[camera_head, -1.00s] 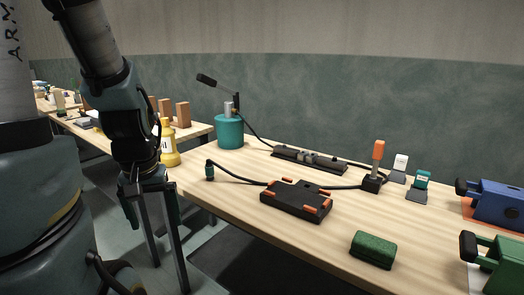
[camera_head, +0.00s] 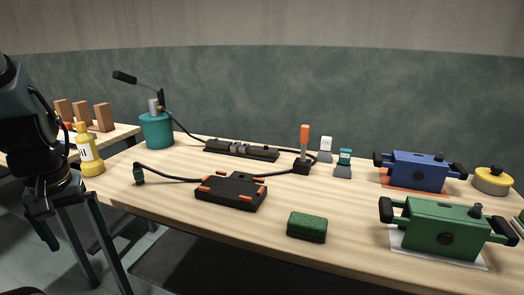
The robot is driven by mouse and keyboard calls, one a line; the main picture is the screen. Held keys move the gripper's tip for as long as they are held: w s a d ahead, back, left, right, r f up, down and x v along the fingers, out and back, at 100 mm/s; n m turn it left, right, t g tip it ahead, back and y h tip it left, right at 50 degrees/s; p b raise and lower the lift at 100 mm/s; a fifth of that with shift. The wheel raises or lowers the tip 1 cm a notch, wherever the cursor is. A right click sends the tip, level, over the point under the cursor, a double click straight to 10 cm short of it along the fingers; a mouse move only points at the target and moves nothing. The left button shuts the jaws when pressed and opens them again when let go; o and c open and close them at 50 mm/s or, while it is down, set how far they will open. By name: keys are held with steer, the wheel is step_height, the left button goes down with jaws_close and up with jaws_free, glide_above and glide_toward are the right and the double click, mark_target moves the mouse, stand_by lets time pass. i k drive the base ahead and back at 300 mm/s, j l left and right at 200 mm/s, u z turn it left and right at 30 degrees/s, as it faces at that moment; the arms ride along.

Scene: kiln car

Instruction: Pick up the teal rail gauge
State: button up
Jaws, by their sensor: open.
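A small piece with a teal top and a grey sloped foot (camera_head: 343,163) stands toward the back of the wooden bench, right of centre; it best fits the teal rail gauge, but I cannot be sure at this size. A similar white-topped piece (camera_head: 325,149) stands just behind it to the left. My gripper (camera_head: 44,232) hangs at the far left, pointing down, open and empty. It is off the bench's left end, far from the teal piece.
On the bench (camera_head: 165,205) are a teal canister with a lever (camera_head: 157,131), a black block with orange tabs (camera_head: 230,193), an orange-handled lever (camera_head: 304,145), a green box (camera_head: 307,227), and blue (camera_head: 418,170) and green (camera_head: 440,228) handled devices. The front left is clear.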

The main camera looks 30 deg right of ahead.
mark_target(345, 154)
steer(key=k+l, duration=0.15)
steer(key=l, duration=0.3)
steer(key=k+l+u, duration=0.1)
steer(key=l, duration=0.3)
steer(key=k+l, duration=0.2)
steer(key=l, duration=0.25)
steer(key=k+l+u, duration=0.1)
steer(key=l, duration=0.3)
steer(key=k+l, duration=0.25)
steer(key=l, duration=0.15)
steer(key=k+l+u, duration=0.1)
steer(key=l, duration=0.35)
